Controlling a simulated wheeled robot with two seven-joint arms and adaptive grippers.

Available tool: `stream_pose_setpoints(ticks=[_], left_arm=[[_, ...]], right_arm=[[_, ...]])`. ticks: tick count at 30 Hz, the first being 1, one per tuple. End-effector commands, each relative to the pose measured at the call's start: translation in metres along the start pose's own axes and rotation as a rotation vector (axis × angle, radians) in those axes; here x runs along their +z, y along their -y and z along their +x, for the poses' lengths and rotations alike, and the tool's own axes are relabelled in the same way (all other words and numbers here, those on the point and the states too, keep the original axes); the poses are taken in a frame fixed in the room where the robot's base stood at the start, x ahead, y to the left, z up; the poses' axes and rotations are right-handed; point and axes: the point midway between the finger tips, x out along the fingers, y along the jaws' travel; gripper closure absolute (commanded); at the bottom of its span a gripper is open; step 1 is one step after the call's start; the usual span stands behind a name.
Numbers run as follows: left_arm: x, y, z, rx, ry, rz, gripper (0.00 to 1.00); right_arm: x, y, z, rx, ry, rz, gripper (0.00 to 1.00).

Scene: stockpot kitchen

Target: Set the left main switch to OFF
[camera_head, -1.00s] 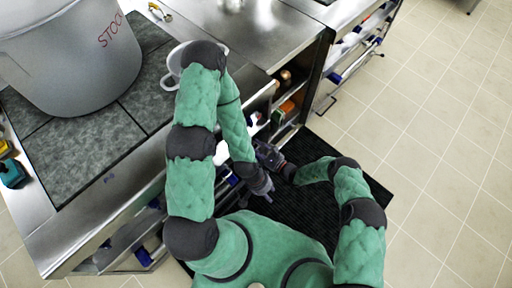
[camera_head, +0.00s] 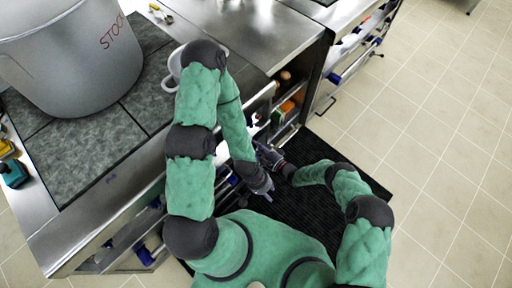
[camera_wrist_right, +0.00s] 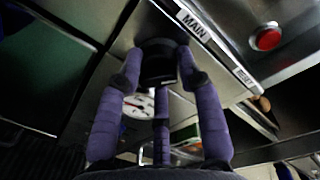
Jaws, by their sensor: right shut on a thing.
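In the right wrist view a dark round switch knob (camera_wrist_right: 158,62) sits on a steel panel beside a white MAIN label (camera_wrist_right: 193,26). The fingers of my right gripper (camera_wrist_right: 160,75) are around this knob and shut on it. The knob's pointer and its ON or OFF marks are hidden. In the head view my right gripper (camera_head: 268,154) is at the counter's front, with the knob out of sight. My left gripper (camera_head: 263,187) hangs just below it over the dark mat, and its fingers are too small to read.
A red button (camera_wrist_right: 267,39) and a RESET label (camera_wrist_right: 243,76) are right of the knob. A white round dial (camera_wrist_right: 138,106) shows behind the fingers. A large stockpot (camera_head: 75,65) stands on the dark hob (camera_head: 90,150). Open tiled floor (camera_head: 440,130) lies to the right.

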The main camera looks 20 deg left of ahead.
Motion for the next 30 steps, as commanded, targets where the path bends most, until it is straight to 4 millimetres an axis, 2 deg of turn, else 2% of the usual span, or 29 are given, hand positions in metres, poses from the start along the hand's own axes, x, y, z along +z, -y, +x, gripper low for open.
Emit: stream_pose_setpoints(ticks=[1,15,30], left_arm=[[0.0000,-0.0002,-0.0006,0.000,0.000,0.000,0.60],[0.0002,-0.0017,-0.0049,0.000,0.000,0.000,0.60],[0.0002,-0.0026,-0.0074,0.000,0.000,0.000,0.60]], right_arm=[[-0.0061,0.0014,-0.0011,0.002,-0.016,-0.031,0.96],[-0.0070,0.0039,-0.0009,0.006,-0.034,-0.300,0.96],[-0.0075,0.0056,-0.0008,0.007,-0.046,-0.472,0.96]])
